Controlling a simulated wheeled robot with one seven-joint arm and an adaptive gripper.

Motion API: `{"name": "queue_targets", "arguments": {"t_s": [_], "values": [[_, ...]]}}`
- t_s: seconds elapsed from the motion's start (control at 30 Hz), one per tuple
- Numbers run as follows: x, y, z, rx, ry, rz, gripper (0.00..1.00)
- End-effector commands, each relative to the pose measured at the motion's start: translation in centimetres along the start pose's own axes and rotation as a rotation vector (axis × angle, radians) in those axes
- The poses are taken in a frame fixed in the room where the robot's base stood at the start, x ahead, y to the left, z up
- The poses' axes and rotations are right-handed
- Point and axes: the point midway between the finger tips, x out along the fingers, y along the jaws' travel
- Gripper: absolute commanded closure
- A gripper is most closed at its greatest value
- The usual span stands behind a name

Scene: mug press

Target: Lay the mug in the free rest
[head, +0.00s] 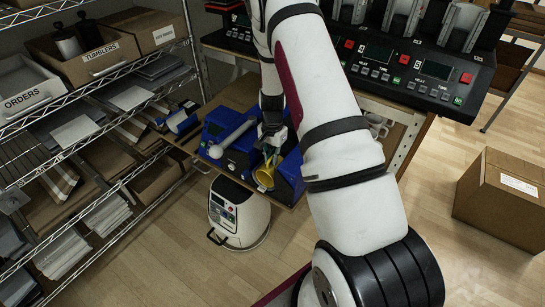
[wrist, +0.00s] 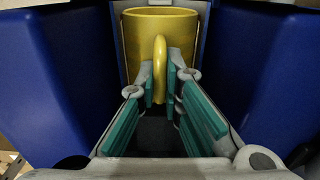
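The yellow mug (head: 264,178) hangs at or in the right blue rest (head: 289,176), below my gripper (head: 271,132) in the head view. In the wrist view the mug (wrist: 186,28) is between two blue walls (wrist: 258,70), its handle (wrist: 160,68) toward me. My gripper's teal-padded fingers (wrist: 161,88) stand close on both sides of the handle and appear shut on it. I cannot tell whether the mug touches the bottom of the rest. A second blue unit (head: 222,128) with a pale bar is left of it.
A wire shelf with boxes (head: 95,55) stands at the left. A black control panel (head: 410,75) spans the bench at the back right. A white round appliance (head: 238,213) is on the floor below. A cardboard box (head: 500,195) stands at the right on otherwise open floor.

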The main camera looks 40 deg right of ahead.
Motion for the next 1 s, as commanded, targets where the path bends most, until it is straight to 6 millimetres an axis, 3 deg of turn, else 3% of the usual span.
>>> {"name": "queue_targets", "arguments": {"t_s": [0.57,1.0], "values": [[-0.4,0.0,0.1,0.0,0.0,0.0,1.0],[-0.4,0.0,1.8,-0.001,0.0,0.0,1.0]]}}
